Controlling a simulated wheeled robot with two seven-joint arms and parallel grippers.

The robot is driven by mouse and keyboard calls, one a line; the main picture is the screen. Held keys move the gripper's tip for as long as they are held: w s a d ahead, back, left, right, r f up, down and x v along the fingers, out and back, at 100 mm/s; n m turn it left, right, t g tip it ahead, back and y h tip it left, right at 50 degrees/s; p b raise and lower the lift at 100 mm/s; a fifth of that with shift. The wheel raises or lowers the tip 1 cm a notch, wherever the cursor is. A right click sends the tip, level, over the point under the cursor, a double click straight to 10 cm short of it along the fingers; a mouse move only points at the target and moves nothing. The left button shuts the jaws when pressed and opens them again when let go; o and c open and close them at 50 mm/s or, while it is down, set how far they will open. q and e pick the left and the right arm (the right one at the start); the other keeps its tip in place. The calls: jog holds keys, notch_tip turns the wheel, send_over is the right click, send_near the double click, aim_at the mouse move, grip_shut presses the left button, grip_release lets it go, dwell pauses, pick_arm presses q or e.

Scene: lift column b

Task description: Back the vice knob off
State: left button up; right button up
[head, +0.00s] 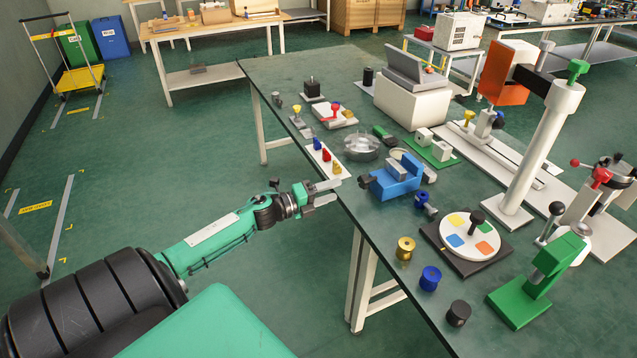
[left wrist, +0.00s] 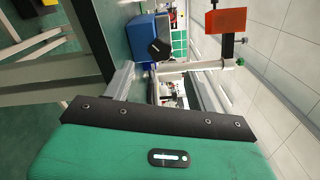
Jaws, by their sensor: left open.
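The blue vice (head: 396,180) stands near the left edge of the long dark green table. Its black knob (head: 364,181) faces left, towards my left gripper. My left gripper (head: 332,191) is open and empty, just off the table's left edge, with a clear gap between its fingertips and the knob. In the left wrist view, the black knob (left wrist: 160,48) shows in front of the blue vice body (left wrist: 143,28), beyond and above the gap between the open fingers (left wrist: 165,84). My right gripper is not seen.
A white tray with coloured pegs (head: 323,161) lies at the table edge beside the gripper. A blue clamp-like piece (head: 424,203), brass (head: 405,247) and blue (head: 430,277) knobs stand nearer. A round silver dish (head: 361,147) is behind.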

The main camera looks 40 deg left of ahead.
pick_arm(q)
jog(key=shift+v, duration=1.55)
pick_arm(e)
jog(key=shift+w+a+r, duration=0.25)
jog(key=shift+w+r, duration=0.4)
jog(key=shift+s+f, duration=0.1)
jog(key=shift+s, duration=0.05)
